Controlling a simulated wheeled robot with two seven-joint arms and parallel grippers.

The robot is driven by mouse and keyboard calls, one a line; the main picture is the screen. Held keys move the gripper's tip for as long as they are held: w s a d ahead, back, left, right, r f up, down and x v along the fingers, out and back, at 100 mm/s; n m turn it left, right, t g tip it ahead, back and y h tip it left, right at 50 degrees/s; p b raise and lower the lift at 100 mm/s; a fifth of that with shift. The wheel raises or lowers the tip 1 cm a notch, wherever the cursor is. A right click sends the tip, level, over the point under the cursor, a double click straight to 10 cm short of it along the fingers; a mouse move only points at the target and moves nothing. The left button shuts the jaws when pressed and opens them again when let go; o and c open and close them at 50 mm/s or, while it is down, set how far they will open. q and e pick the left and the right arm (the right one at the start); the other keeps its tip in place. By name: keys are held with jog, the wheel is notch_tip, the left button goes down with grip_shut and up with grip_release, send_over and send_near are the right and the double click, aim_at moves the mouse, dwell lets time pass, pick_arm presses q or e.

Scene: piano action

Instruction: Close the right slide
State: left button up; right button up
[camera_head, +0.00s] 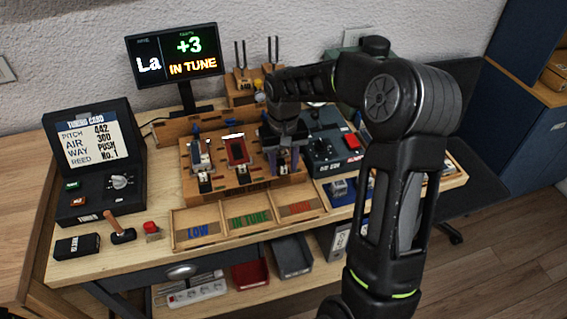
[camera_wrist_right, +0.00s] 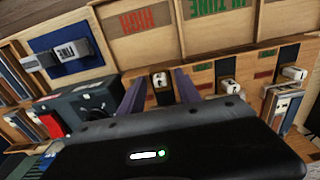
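The wooden rack (camera_head: 248,185) holds three slide positions side by side. The left one (camera_head: 201,155) has a blue-grey panel and the middle one (camera_head: 237,152) a red panel, each with a white block at its front. The right slide is mostly hidden by my right gripper (camera_head: 284,160) in the head view. In the right wrist view, its white block (camera_wrist_right: 160,80) with a dark hole shows on a black strip between the two purple-grey fingers of my right gripper (camera_wrist_right: 160,92). The fingers are apart, with gaps beside the block. My left gripper is not in view.
A compartment tray (camera_head: 250,219) marked LOW, IN TUNE and HIGH lies in front of the rack. A dark control box (camera_head: 326,150) stands close to its right. The monitor (camera_head: 174,57) reads La, +3, IN TUNE. The tuner case (camera_head: 95,165) stands at left.

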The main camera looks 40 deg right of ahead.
grip_shut()
dwell(1.3)
